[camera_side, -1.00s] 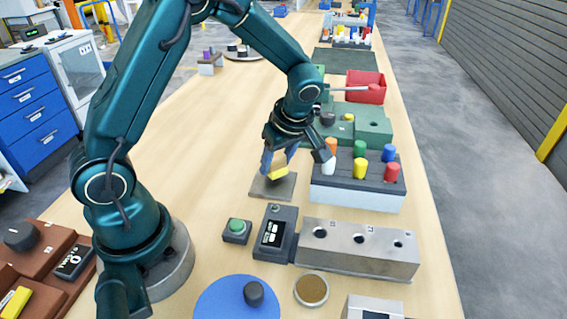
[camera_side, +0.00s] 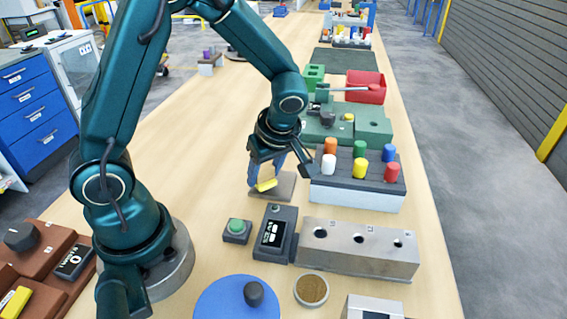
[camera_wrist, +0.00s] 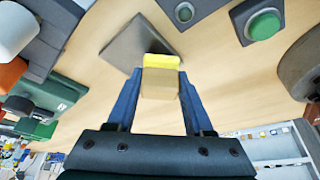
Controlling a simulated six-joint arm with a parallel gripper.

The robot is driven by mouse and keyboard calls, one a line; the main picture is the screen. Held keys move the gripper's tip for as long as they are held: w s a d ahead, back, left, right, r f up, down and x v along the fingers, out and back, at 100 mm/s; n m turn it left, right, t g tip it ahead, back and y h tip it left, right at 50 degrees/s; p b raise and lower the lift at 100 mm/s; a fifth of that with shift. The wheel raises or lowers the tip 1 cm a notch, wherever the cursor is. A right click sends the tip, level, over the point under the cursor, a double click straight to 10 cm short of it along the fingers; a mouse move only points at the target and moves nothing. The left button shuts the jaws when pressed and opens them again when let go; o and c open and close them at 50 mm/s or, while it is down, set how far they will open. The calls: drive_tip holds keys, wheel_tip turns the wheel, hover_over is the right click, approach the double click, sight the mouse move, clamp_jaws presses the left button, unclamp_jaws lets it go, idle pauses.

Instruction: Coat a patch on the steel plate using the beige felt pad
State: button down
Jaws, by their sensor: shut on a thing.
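The steel plate (camera_side: 286,186) is a flat grey square on the wooden table, left of the rack of coloured knobs. It also shows at the upper left of the wrist view (camera_wrist: 125,42). My gripper (camera_wrist: 160,90) is shut on the felt pad (camera_wrist: 160,85), a beige block with a yellow end. In the side view, the pad's yellow part (camera_side: 266,185) overlaps the plate's left edge. I cannot tell whether the pad touches the plate. No coated patch can be made out on the plate.
A knob rack (camera_side: 358,170) stands right of the plate. A green button box (camera_side: 237,230), a dark display box (camera_side: 275,235) and a metal block with holes (camera_side: 358,250) lie nearer the camera. A red bin (camera_side: 366,88) stands farther back. The table left of the plate is clear.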

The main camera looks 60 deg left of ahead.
sight(263, 186)
drive_tip(key=shift+w+a, duration=2.2)
drive_tip(key=shift+a, duration=0.05)
drive_tip(key=shift+s+d, duration=2.7)
drive_tip(key=shift+d, duration=0.1)
drive_tip(key=shift+s+d+r, duration=0.1)
drive_tip(key=shift+s+r, duration=0.05)
drive_tip(key=shift+r, duration=3.15)
